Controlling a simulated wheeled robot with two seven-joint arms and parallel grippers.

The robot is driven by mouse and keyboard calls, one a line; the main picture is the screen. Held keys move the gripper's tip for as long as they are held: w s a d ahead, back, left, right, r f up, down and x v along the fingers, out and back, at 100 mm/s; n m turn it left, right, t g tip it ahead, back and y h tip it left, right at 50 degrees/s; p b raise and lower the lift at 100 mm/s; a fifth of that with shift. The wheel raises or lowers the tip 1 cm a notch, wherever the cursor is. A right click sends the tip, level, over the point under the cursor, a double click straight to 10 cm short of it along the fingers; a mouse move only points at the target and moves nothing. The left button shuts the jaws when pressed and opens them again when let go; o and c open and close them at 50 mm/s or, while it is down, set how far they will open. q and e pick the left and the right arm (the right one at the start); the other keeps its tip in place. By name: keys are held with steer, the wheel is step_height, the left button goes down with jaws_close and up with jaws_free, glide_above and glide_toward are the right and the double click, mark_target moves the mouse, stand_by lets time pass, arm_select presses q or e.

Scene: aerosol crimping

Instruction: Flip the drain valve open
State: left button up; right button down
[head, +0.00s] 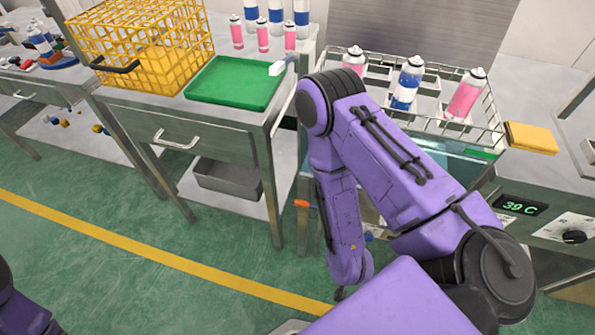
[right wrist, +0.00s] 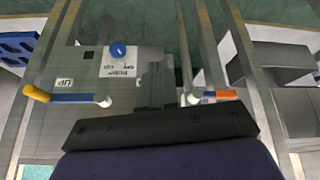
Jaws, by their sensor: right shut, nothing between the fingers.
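In the right wrist view, a lever with an orange tip (right wrist: 220,95) sticks out sideways from a white pivot, to the right of my gripper. A second lever, blue with a yellow tip (right wrist: 62,97), lies sideways on the left. I cannot tell from the labels which one is the drain valve. The orange tip also shows in the head view (head: 301,203), left of my right forearm. My right gripper (right wrist: 157,82) is shut and empty between the two levers; in the head view it is a small dark end (head: 340,292) low under the forearm. My left gripper is out of view.
A blue knob (right wrist: 118,50) sits by a white label. Above, a wire basket (head: 490,110) holds spray cans over a bath with a 39 C display (head: 522,207). A green tray (head: 238,83) and yellow crate (head: 140,45) stand left. Table legs flank the panel.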

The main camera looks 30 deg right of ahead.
steer(key=w+a+r+m+t+h, duration=0.1)
steer(key=w+a+r, duration=0.2)
steer(key=w+r, duration=0.2)
steer(key=w+a+r+m+h+b, duration=0.1)
steer(key=w+a+r, duration=0.3)
steer(key=w, duration=0.6)
step_height(320, 180, up, 2)
steer(key=shift+w+a+r+m+t+h, duration=0.15)
steer(key=shift+w+r+m+t+h, duration=0.05)
steer(key=shift+m+t+h, duration=0.25)
steer(key=shift+f+b, duration=0.1)
steer(key=shift+b, duration=0.2)
steer(key=b, duration=0.1)
glide_above(300, 200)
steer(key=s+a, duration=0.2)
steer(key=a, duration=0.1)
step_height(300, 200, down, 7)
steer(key=f, duration=0.3)
steer(key=shift+w+d+f, duration=0.15)
steer(key=shift+d, duration=0.2)
steer(key=shift+f, duration=0.35)
